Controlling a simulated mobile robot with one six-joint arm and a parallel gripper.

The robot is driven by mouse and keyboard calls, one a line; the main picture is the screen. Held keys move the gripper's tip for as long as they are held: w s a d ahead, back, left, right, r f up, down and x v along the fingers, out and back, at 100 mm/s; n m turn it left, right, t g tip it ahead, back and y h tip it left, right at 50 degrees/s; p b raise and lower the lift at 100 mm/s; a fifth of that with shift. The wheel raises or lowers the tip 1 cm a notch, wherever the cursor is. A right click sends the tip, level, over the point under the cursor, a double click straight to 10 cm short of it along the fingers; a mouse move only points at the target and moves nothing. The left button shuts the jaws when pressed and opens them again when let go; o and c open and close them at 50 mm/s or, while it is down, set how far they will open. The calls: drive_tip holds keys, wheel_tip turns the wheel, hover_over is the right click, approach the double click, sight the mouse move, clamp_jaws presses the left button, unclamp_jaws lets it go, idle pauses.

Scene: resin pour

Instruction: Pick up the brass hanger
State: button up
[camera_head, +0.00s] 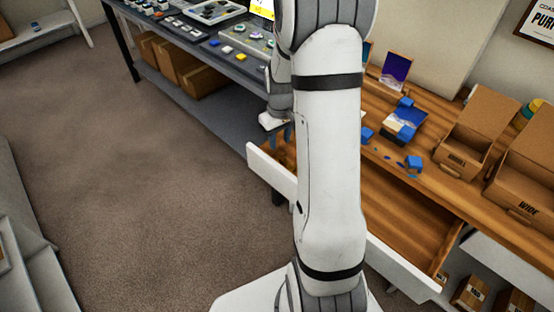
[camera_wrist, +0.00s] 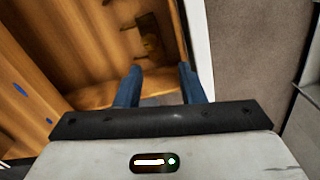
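In the wrist view, a small brownish, brass-coloured piece (camera_wrist: 150,43) lies in the open wooden drawer (camera_wrist: 85,50), beyond my fingertips. It is dim and blurred, so I cannot tell for sure that it is the brass hanger. My gripper (camera_wrist: 160,80) has its two blue fingers apart, with nothing visible between them. In the head view, my gripper (camera_head: 279,133) is over the left end of the open drawer (camera_head: 420,228), partly behind my arm. My arm hides much of the drawer's inside there, and no hanger shows.
The drawer's white front (camera_head: 400,268) runs close to my gripper. Blue blocks (camera_head: 413,162) and cardboard boxes (camera_head: 464,145) stand on the wooden bench to the right. A grey table (camera_head: 185,40) with small items is behind. The carpet at left is clear.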

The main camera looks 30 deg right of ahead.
sight(284, 161)
drive_tip(key=f, duration=0.3)
drive_tip(key=d+f, duration=0.1)
drive_tip(key=f, duration=0.6)
drive_tip(key=shift+s+d, duration=0.1)
drive_tip(key=shift+d, duration=0.2)
drive_tip(key=shift+c, duration=0.4)
clamp_jaws()
